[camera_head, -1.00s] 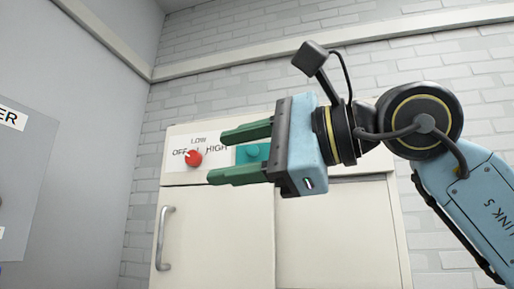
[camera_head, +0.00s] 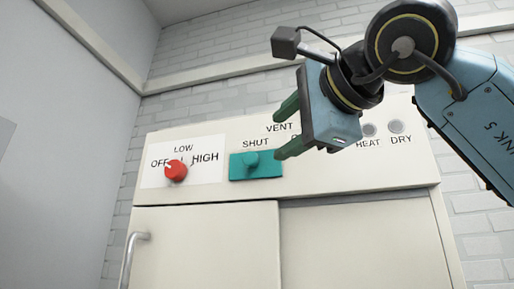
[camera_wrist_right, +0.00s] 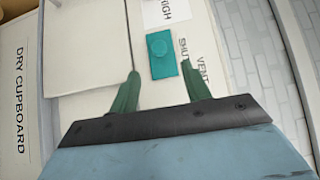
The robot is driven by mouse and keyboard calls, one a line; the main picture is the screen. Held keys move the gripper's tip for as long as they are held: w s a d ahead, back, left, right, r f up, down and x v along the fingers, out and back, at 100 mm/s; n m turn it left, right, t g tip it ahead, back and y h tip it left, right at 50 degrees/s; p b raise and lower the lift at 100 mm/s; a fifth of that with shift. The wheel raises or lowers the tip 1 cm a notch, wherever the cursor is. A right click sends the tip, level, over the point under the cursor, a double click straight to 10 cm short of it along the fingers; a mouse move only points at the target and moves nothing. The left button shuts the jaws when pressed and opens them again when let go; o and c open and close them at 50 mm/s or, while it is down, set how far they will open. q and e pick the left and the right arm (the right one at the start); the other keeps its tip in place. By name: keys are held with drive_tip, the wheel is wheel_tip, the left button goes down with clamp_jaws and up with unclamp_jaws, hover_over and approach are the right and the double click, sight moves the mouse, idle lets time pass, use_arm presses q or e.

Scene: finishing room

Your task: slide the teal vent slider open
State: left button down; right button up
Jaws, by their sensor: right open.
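The teal vent slider (camera_head: 256,165) is a flat plate with a round knob, on the cream panel under the words VENT and SHUT. It sits at the SHUT end, and the label to its right is partly hidden by my gripper. My right gripper (camera_head: 282,130) has green fingers and is open and empty, up and to the right of the slider in the head view. In the right wrist view the slider (camera_wrist_right: 161,56) lies beyond and between the open fingertips (camera_wrist_right: 165,82), apart from them. My left gripper is not in view.
A red knob (camera_head: 176,171) on a white plate marked OFF, LOW, HIGH is left of the slider. Two round indicators marked HEAT (camera_head: 368,130) and DRY (camera_head: 396,127) are at the right. Below are cream cupboard doors (camera_head: 205,245) with a metal handle (camera_head: 133,258).

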sight(253, 158)
drive_tip(key=p+x, duration=0.2)
drive_tip(key=x, duration=0.6)
drive_tip(key=shift+w+p, duration=0.2)
drive_tip(key=shift+p, duration=0.2)
drive_tip(key=shift+w+a, duration=0.2)
drive_tip(key=shift+w, duration=0.15)
drive_tip(key=shift+w+a+f, duration=0.1)
drive_tip(key=shift+w, duration=0.15)
drive_tip(key=shift+s, duration=0.1)
drive_tip(key=shift+c, duration=0.8)
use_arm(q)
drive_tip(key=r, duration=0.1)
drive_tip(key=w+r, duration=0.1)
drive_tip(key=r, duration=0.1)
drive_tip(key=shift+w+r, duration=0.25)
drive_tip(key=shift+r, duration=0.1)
use_arm(e)
clamp_jaws()
